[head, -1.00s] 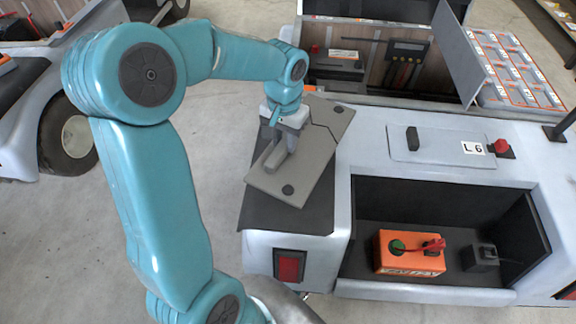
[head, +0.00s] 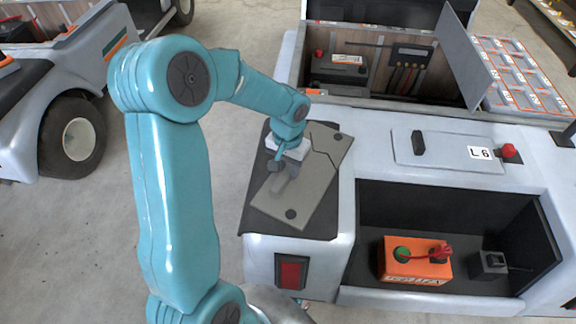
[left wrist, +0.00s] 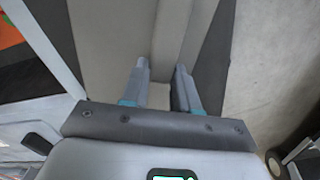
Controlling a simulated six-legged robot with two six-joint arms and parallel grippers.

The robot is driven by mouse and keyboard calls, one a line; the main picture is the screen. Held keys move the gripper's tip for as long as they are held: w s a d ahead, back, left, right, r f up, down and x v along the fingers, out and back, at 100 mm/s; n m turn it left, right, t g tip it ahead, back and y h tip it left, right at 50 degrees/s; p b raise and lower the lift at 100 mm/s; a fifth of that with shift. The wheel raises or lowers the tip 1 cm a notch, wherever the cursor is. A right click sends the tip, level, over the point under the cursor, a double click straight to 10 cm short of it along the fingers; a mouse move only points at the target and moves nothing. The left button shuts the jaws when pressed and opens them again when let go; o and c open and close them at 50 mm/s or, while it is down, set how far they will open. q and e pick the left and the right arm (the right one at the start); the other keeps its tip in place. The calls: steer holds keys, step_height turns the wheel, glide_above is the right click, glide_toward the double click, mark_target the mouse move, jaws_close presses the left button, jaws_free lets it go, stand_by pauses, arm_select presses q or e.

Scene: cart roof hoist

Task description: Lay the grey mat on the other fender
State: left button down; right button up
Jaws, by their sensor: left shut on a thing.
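The grey mat (head: 322,168) is a flat panel with dark round spots near its corners, a dark crease line and a raised grip. It is over the near left fender (head: 346,190) of the cart, turned at an angle to its dark top. I cannot tell whether it touches the fender. My left gripper (head: 280,172) is shut on the mat's raised grip from above. In the left wrist view my fingers (left wrist: 161,76) straddle the grip, with the mat (left wrist: 105,45) spread beneath. My right gripper is not in view.
Right of the fender is a recess with an orange box (head: 415,262) and a small dark block (head: 490,264). Above it is a lid marked L 6 (head: 445,150) with a red knob (head: 508,151). An open bay (head: 385,70) lies behind. Another cart (head: 60,110) stands at left, with bare floor between.

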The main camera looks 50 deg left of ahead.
arm_select(q)
steer(key=c, duration=0.8)
jaws_free()
steer(key=shift+c, duration=0.2)
steer(key=shift+r, duration=0.15)
step_height(320, 180, up, 12)
steer(key=p, duration=0.3)
